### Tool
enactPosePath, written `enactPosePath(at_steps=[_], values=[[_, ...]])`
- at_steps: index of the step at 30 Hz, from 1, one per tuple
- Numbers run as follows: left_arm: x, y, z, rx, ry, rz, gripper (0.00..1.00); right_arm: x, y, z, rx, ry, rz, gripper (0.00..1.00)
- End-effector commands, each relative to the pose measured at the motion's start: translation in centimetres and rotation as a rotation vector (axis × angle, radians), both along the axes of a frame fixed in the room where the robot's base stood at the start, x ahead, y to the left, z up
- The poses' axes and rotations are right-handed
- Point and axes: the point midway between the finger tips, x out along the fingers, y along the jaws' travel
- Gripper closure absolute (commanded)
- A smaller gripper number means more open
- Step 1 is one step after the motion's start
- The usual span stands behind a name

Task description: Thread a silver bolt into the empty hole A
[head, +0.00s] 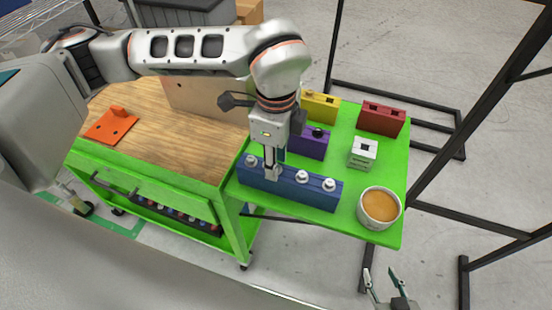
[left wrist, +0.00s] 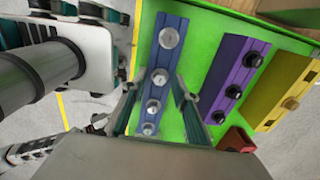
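A long blue block (head: 290,190) lies along the near edge of the green shelf. Several silver bolts stand in a row on it, including one at its left end (head: 251,160) and two toward its right end (head: 302,176). My left gripper (head: 272,174) points down over the block. In the left wrist view its fingers are apart on either side of a silver bolt (left wrist: 160,77), without visibly closing on it. No label for hole A is readable, and I cannot make out an empty hole. My right gripper (head: 380,272) is open and empty, low at the front right.
Behind the blue block stand a purple block (head: 307,146) with black bolts, a yellow block (head: 321,106), a red block (head: 381,118) and a white block (head: 363,152). A round orange-filled container (head: 379,207) sits at right. Black frame posts (head: 498,120) rise beyond the shelf.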

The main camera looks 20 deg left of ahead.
Motion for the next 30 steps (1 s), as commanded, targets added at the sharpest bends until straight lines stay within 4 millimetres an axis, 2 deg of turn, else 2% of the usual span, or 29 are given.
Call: enactPosePath(at_steps=[1, 3, 13, 30], values=[[0.0, 0.0, 0.0, 0.000, 0.000, 0.000, 0.81, 0.0, 0.0, -0.1, 0.000, 0.001, 0.000, 0.60], [0.0, 0.0, 0.0, 0.000, 0.000, 0.000, 0.99, -0.1, 0.0, -0.1, -0.001, 0.002, 0.000, 0.60], [0.0, 0.0, 0.5, 0.000, -0.002, 0.000, 1.00, 0.0, 0.0, 0.3, -0.001, -0.001, 0.000, 0.60], [0.0, 0.0, 4.6, 0.000, -0.002, 0.000, 1.00, 0.9, 0.0, 3.4, 0.000, -0.026, 0.000, 0.60]])
